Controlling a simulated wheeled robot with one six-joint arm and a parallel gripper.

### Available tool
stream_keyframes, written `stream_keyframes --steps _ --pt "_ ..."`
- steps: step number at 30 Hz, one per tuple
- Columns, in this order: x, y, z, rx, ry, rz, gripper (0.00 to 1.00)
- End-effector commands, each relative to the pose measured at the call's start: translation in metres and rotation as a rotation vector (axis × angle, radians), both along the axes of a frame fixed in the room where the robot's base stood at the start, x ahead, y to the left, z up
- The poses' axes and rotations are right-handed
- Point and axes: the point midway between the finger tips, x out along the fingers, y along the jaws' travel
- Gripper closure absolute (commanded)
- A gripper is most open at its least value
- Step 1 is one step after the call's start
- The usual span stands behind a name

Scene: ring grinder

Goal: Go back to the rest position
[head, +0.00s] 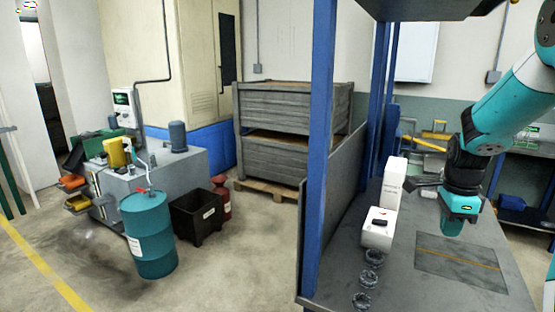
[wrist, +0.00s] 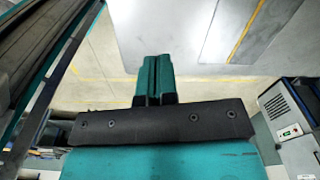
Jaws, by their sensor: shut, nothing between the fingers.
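My gripper (head: 453,228) is at the lower end of my teal and black arm, at the right in the head view. It points down above the grey workbench (head: 335,270), over the dark mat (head: 455,262) with a yellow line. In the wrist view, the teal fingers of my gripper (wrist: 155,70) are together with nothing between them. Several dark rings (head: 372,257) lie in a row on the bench to the left of the gripper. A white box-shaped device (head: 378,230) stands just behind them.
A blue post (head: 318,150) rises at the bench's left edge. A taller white box (head: 393,182) stands farther back on the bench. On the floor at left are a teal barrel (head: 150,240) and a dark crate (head: 197,218). Grey wooden crates (head: 285,165) are stacked behind.

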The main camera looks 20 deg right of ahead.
Motion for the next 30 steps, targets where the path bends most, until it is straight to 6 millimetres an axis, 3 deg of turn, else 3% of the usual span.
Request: stream_keyframes --steps 8,11,16,19,21,24,27,30 --pt "0.013 0.063 0.019 0.028 -0.042 0.376 1.00" --pt "0.016 0.099 0.028 0.044 -0.067 0.587 1.00" --pt "0.007 0.183 0.048 0.071 -0.129 1.086 1.00" --pt "-0.018 0.250 0.062 0.091 -0.192 1.521 1.00" --pt "-0.045 0.294 0.070 0.102 -0.246 1.846 1.00" --pt "-0.087 0.339 0.077 0.111 -0.326 2.246 1.00" --pt "-0.121 0.365 0.081 0.115 -0.395 2.534 1.00" --pt "-0.142 0.378 0.083 0.114 -0.442 2.701 1.00"
